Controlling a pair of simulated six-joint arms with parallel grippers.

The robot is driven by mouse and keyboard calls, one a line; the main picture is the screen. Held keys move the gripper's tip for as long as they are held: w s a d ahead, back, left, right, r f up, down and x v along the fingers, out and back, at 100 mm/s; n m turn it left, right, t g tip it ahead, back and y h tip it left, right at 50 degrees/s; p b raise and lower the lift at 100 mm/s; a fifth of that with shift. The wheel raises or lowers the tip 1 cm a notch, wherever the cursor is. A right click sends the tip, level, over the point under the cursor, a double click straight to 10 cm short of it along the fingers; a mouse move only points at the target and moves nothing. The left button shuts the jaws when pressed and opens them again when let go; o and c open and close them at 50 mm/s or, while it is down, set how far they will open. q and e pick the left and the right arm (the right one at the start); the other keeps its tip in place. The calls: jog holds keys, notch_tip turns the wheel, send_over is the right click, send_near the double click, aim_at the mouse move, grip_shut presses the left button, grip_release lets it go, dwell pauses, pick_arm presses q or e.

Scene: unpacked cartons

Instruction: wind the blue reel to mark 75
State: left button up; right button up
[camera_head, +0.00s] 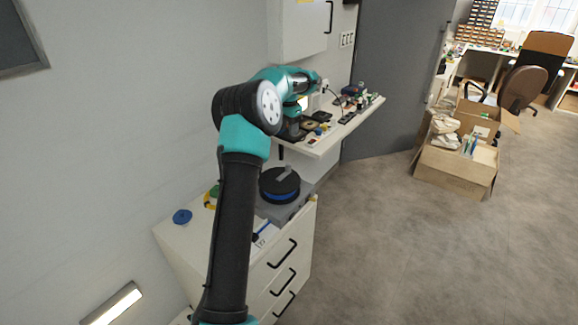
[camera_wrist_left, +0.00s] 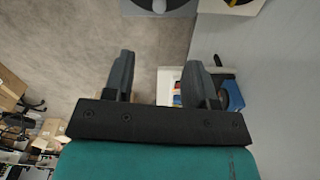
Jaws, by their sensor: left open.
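A reel with a black top and a blue rim (camera_head: 279,186) lies flat on a grey base (camera_head: 290,209) on the white drawer cabinet. A light grey strip crosses the reel's top; no mark can be read. Part of the grey base (camera_wrist_left: 178,12) shows at the top edge of the left wrist view, with a dark part of the reel cut off there. My left gripper (camera_head: 290,133) hangs at the near left end of the wall shelf, beyond and apart from the reel. In the left wrist view its two fingers (camera_wrist_left: 158,78) are spread, with nothing between them. My right gripper is not in view.
The wall shelf (camera_head: 327,140) holds several small items. A small blue disc (camera_head: 182,216) and a yellow ring lie left of my arm on the cabinet top (camera_head: 175,238). A wall cupboard (camera_head: 297,32) hangs above the shelf. Open cartons (camera_head: 455,172) stand right, on otherwise clear floor.

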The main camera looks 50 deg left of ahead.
aim_at(288, 164)
pick_arm(q)
notch_tip(288, 164, down, 18)
jog(key=shift+r, duration=0.25)
dwell(0.4)
grip_shut()
dwell(0.4)
